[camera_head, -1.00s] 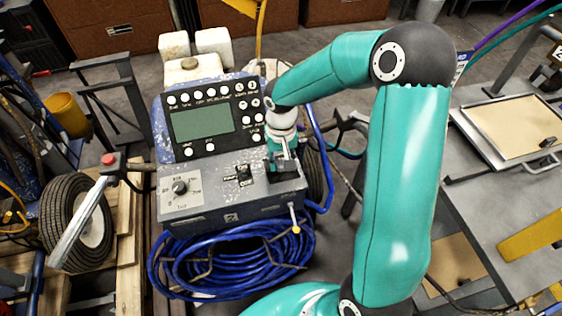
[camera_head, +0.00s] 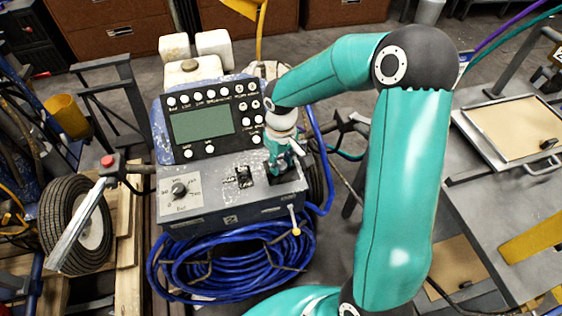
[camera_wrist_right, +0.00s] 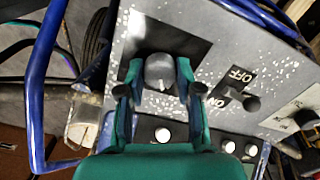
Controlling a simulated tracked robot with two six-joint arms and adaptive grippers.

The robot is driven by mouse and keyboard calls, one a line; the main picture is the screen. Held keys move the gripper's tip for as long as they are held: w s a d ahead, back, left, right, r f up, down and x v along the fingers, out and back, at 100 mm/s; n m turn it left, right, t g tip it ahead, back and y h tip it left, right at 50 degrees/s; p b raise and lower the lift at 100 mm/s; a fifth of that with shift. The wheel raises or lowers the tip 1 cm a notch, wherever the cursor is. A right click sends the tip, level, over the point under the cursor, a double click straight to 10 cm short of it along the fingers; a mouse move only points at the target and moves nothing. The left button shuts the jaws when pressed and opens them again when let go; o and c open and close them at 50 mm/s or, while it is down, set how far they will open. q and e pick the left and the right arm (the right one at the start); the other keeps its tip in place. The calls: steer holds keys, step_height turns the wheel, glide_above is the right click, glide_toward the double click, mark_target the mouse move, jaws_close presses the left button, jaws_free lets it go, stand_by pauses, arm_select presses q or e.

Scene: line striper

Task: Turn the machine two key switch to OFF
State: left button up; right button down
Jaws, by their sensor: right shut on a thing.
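The machine's grey control box (camera_head: 205,190) stands below the display panel, left of my right arm. My right gripper (camera_head: 283,172) points down at the right end of its top face. In the right wrist view, my right gripper (camera_wrist_right: 160,88) has a finger on each side of a dark round key switch knob (camera_wrist_right: 160,70) and is shut on it. The knob sits on a black plate (camera_wrist_right: 190,45); the gripper hides the plate's lettering. In the head view the gripper and arm mostly cover the knob. My left gripper is not in view.
A toggle switch (camera_head: 244,178) with an OFF label is close beside the gripper; a dial (camera_head: 180,189) is farther left. The display panel (camera_head: 205,122) rises behind.

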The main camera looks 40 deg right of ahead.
mark_target(281, 164)
steer(key=shift+w, duration=0.1)
steer(key=c, duration=0.8)
jaws_free()
steer(key=shift+o, duration=0.2)
step_height(281, 164, up, 12)
